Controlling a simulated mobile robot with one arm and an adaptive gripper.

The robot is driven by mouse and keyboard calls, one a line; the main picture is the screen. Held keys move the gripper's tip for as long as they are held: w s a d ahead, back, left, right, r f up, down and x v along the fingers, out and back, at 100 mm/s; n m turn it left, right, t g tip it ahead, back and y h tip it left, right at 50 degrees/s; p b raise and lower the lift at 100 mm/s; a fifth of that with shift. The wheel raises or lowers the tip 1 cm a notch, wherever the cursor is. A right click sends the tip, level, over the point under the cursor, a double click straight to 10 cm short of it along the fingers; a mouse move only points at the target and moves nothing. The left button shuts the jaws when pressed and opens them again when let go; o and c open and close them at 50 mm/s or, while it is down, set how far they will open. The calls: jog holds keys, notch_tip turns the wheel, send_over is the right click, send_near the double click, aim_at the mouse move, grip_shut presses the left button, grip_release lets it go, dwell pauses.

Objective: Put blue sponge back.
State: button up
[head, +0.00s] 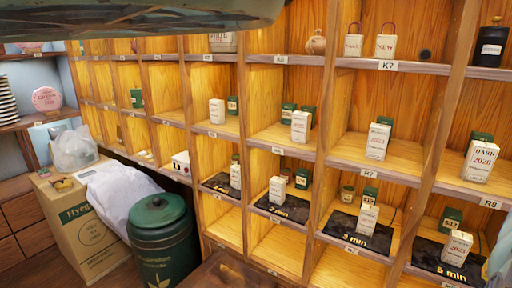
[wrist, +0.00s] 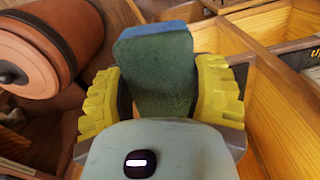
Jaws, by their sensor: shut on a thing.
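My gripper (wrist: 158,90) shows in the wrist view with its two yellow ribbed fingers shut on the blue sponge (wrist: 152,75). The sponge has a dark green face towards the camera and a blue strip along its top edge. It stands up between the fingers, and its lower part is hidden behind the gripper's grey body. Wooden shelf compartments lie beyond it. In the head view I cannot make out the sponge or the fingers.
The head view shows a wooden shelf wall (head: 270,197) with boxes and tins in its compartments. Black mats (head: 282,209) with minute labels line the lower row. A green lidded bin (head: 160,240) and a cardboard box (head: 82,236) stand left. A reddish-brown cylinder (wrist: 50,45) lies left of my gripper.

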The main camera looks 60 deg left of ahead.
notch_tip(320, 180, up, 67)
jog(key=s+d+m+p, duration=0.1)
jog(key=s+m+p, duration=0.1)
jog(key=p, duration=4.5)
jog(key=shift+d+r+m, duration=0.2)
jog(key=shift+d+m, duration=0.1)
jog(key=shift+m, duration=0.1)
jog(key=shift+f, duration=0.1)
